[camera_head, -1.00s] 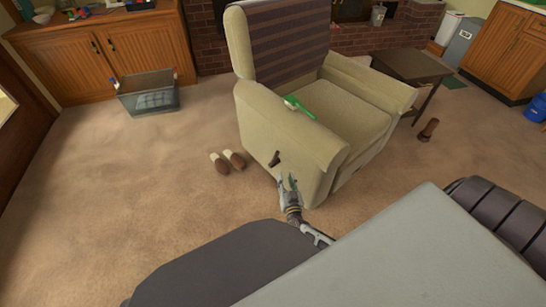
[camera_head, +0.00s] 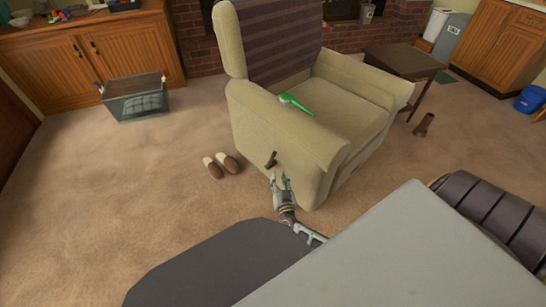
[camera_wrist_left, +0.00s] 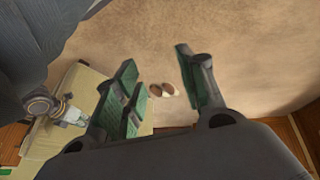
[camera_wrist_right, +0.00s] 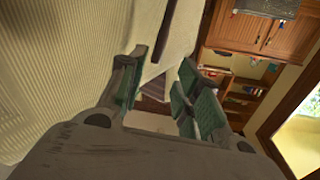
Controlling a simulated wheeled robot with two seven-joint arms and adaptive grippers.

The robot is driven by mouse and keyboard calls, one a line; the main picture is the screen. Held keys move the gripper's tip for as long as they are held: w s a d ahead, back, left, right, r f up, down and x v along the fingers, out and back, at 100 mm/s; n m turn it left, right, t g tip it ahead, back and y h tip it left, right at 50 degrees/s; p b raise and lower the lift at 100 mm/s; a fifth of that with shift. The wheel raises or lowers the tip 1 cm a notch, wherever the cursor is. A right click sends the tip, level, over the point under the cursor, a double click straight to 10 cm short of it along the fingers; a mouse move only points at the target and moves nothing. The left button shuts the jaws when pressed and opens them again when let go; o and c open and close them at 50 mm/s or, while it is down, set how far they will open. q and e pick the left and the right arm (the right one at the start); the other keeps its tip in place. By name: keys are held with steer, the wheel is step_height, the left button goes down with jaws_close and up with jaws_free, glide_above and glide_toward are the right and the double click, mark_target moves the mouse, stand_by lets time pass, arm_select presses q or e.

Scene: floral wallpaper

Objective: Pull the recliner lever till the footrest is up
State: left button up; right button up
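The beige recliner (camera_head: 265,130) stands upright with its front panel down and no raised footrest showing. Its dark lever (camera_head: 271,160) sticks out low on the near side. My right gripper (camera_head: 280,179) is open just below the lever, close to the chair's side; I cannot tell whether it touches. In the right wrist view its fingers (camera_wrist_right: 168,92) are apart beside ribbed beige fabric, and a dark bar (camera_wrist_right: 165,35), perhaps the lever, lies ahead near the left finger. My left gripper (camera_wrist_left: 160,85) is open and empty in the left wrist view, and out of sight in the head view.
Brown slippers (camera_head: 220,165) lie on the carpet left of the recliner. A green object (camera_head: 295,103) rests on its near armrest. A storage bin (camera_head: 135,98) stands back left, a side table (camera_head: 405,62) beyond the chair. Carpet at left is clear.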

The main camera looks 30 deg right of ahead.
mark_target(274, 158)
arm_select(q)
steer(key=shift+f, duration=0.1)
arm_select(e)
steer(key=shift+w, duration=0.1)
steer(key=b+x, duration=0.4)
steer(key=x, duration=0.7)
steer(key=shift+w+d+b, duration=0.1)
steer(key=shift+w+b, duration=0.2)
arm_select(q)
step_height(274, 158, down, 10)
steer(key=d+n+t+h, duration=0.1)
steer(key=d+t, duration=0.1)
steer(key=shift+w+b, duration=0.35)
arm_select(e)
steer(key=shift+x, duration=0.95)
arm_select(q)
steer(key=shift+d, duration=0.1)
arm_select(e)
jaws_close()
